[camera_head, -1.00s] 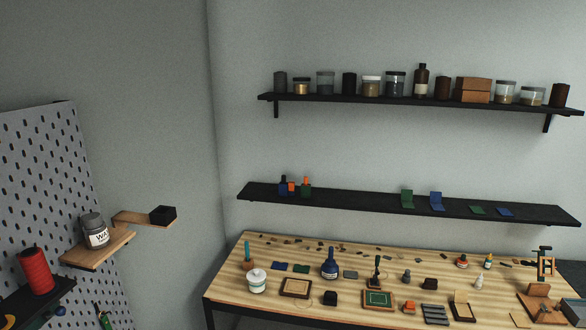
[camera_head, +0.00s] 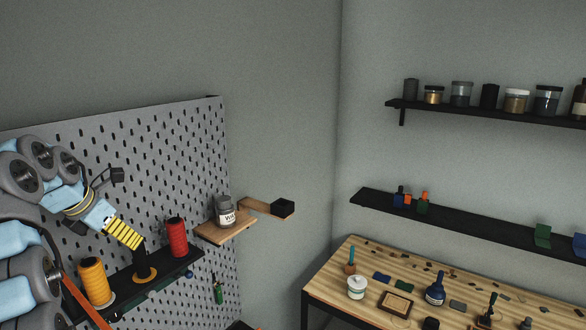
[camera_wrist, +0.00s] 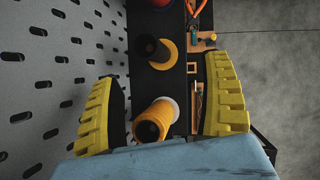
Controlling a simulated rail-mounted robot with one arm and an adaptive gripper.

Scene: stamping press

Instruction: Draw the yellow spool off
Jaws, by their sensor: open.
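The yellow-orange spool (camera_head: 95,282) stands upright at the left end of a black shelf (camera_head: 165,267) on the pegboard. My gripper (camera_head: 124,234) is open, its yellow ribbed fingers above the shelf in the head view. In the wrist view the yellow spool (camera_wrist: 157,118) shows end-on between the spread fingers (camera_wrist: 163,100), touching neither in the picture. I cannot tell how far the fingertips are from it in depth. A black post with an orange base disc (camera_head: 145,270) stands beside it; it also shows in the wrist view (camera_wrist: 152,48).
A red spool (camera_head: 177,238) stands farther right on the black shelf. A grey jar (camera_head: 225,211) sits on a wooden shelf beyond it. The pegboard (camera_head: 165,150) rises close behind the arm. A cluttered wooden workbench (camera_head: 350,255) is at the right.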

